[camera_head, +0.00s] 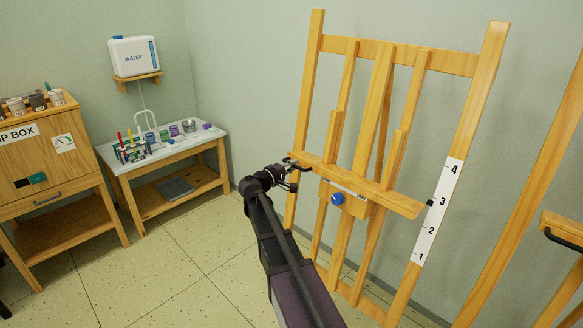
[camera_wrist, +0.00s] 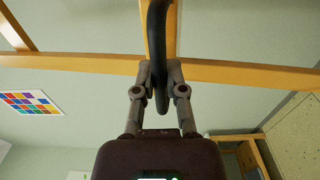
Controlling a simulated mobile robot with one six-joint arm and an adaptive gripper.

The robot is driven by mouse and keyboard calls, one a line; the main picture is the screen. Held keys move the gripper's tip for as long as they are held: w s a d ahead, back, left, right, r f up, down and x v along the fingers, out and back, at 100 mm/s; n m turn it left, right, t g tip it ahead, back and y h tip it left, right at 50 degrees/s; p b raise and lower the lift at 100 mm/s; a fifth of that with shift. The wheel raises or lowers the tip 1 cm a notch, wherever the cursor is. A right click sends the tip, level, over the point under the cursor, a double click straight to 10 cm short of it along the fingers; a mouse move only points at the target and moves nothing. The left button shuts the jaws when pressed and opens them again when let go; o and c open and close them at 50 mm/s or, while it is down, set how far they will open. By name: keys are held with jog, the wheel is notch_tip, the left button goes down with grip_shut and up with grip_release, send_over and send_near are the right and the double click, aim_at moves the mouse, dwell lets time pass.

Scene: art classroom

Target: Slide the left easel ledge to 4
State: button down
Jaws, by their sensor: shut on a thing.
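The left easel (camera_head: 350,47) is a tall wooden frame against the wall. Its wooden ledge (camera_head: 380,194) crosses the frame. A black pointer (camera_head: 430,202) at the ledge's right end is level with about 3 on the white scale (camera_head: 436,213), which is marked 1 to 4. A blue knob (camera_head: 337,199) sits on a block below the ledge. My gripper (camera_head: 290,178) is at the ledge's left end. In the wrist view my gripper (camera_wrist: 159,75) is shut on the ledge's curved black handle (camera_wrist: 157,35), with a finger on either side.
A second easel's ledge (camera_head: 563,228), with a black handle, shows at the right edge. A wooden cabinet (camera_head: 45,165) and a paint table (camera_head: 165,155) with jars stand at the left. Tiled floor between them and my arm is clear.

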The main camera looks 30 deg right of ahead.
notch_tip(320, 180, up, 12)
jog(key=d+p, duration=0.2)
jog(key=p, duration=0.8)
jog(key=shift+w+p, duration=0.4)
jog(key=shift+w, duration=0.15)
jog(key=c, duration=0.7)
grip_release()
jog(key=shift+d, duration=0.1)
jog(key=shift+s, duration=0.2)
jog(key=v, duration=1.2)
